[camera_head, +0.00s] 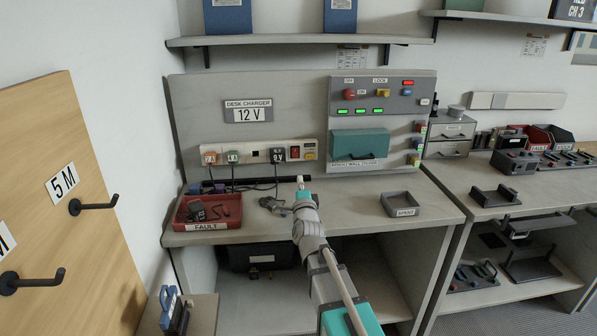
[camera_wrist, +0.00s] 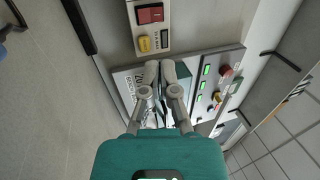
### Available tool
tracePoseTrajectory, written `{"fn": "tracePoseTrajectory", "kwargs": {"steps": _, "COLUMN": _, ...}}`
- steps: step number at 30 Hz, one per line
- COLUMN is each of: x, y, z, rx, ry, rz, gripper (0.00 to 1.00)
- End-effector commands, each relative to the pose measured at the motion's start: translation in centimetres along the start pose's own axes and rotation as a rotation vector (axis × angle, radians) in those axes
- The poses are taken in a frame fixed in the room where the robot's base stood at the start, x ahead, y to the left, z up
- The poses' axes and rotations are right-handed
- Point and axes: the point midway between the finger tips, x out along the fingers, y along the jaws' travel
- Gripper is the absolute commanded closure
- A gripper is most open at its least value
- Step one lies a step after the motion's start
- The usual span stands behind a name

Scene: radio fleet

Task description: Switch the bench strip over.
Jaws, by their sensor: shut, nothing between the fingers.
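The white bench strip (camera_head: 248,153) is fixed low on the grey back panel, with several plugs in its left part. A red switch (camera_head: 295,151) and a yellow button (camera_head: 309,155) sit at its right end. In the wrist view, the red switch (camera_wrist: 150,14) and yellow button (camera_wrist: 146,43) show clearly on the strip (camera_wrist: 168,33), above my fingertips. My gripper (camera_head: 301,182) is shut and empty, in front of the panel and below the strip's right end in the head view. Its fingertips (camera_wrist: 161,68) are together and appear apart from the button.
A teal-fronted wall unit (camera_head: 360,144) hangs right of the strip, under a control panel (camera_head: 380,96) with lit green indicators. A red FAULT tray (camera_head: 208,226) stands left on the bench, a grey tray (camera_head: 402,204) right. Cables lie near my arm.

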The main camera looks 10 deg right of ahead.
Motion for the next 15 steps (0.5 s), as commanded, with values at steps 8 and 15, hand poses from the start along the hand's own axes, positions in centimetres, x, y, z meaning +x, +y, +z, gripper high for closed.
{"fn": "tracePoseTrajectory", "kwargs": {"steps": 8, "x": 3.0, "y": -0.1, "z": 0.0, "rx": -0.002, "ry": 0.000, "rz": 0.001, "gripper": 1.00}}
{"fn": "tracePoseTrajectory", "kwargs": {"steps": 15, "x": 6.6, "y": -0.1, "z": 0.0, "rx": 0.000, "ry": 0.000, "rz": 0.001, "gripper": 1.00}}
